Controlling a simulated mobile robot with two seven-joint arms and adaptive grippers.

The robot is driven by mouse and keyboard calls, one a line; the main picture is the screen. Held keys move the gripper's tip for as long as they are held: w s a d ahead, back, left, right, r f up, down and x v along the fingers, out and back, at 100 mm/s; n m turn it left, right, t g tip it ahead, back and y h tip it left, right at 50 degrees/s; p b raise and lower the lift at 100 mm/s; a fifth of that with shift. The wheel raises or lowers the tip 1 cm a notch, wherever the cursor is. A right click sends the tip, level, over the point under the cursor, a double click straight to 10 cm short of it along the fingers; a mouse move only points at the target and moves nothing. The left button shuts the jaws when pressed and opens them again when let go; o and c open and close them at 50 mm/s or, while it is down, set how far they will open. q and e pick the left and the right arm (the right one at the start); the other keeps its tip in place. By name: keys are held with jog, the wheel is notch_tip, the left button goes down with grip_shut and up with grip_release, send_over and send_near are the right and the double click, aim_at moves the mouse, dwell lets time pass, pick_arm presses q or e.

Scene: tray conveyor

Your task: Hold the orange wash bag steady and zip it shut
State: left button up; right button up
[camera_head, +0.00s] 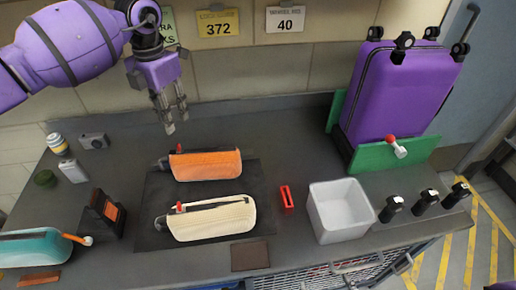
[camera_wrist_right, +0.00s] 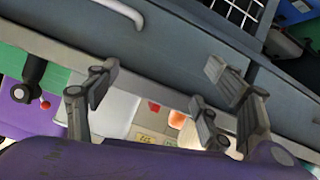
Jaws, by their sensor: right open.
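The orange wash bag (camera_head: 207,166) lies on a dark mat (camera_head: 157,192) on the bench, behind a cream bag (camera_head: 214,221). A dark zip line runs along its top edge, with a red pull at the left end and a dark tab beyond it. How far the zip is open is too small to tell. My left gripper (camera_head: 176,117) is above and behind the bag's left end, open and empty, fingers pointing down, apart from it. My right gripper (camera_wrist_right: 158,92) shows only in the right wrist view, open and empty, near the bench's front edge.
A red block (camera_head: 286,200) and a white bin (camera_head: 339,211) stand right of the mat. A purple suitcase (camera_head: 400,88) and green board are at the back right. A teal bag (camera_head: 36,248) and a dark holder (camera_head: 103,212) are at the left.

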jog(key=w+a+r+n+t+y, duration=0.25)
jog(key=r+n+t, duration=0.25)
jog(key=r, duration=1)
jog(key=w+a+r+n+t+y, duration=0.2)
jog(key=a+r+n+t+y, duration=0.3)
jog(key=r, duration=1)
jog(key=w+a+f+n+g+y, duration=0.2)
jog(key=w+y, duration=0.1)
jog(key=w, duration=0.3)
jog(key=w+a+f+n+g+y, duration=0.1)
jog(key=w+n+g+y, duration=0.15)
jog(key=w, duration=0.45)
jog(key=w+r+g+y, duration=0.2)
jog(key=w+g, duration=0.2)
jog(key=w, duration=1.8)
jog(key=g+h, duration=0.2)
jog(key=g, duration=1.2)
send_near(239, 160)
jog(key=shift+n, duration=0.25)
jog(key=w+a+f, duration=0.2)
jog(key=shift+w+a+f, duration=0.25)
jog(key=shift+w+f, duration=0.1)
jog(key=shift+s+f, duration=0.15)
jog(key=shift+f, duration=0.1)
jog(key=shift+s+a+f, duration=0.1)
jog(key=shift+a+f, duration=0.05)
jog(key=shift+f, duration=0.1)
jog(key=shift+x, duration=3.5)
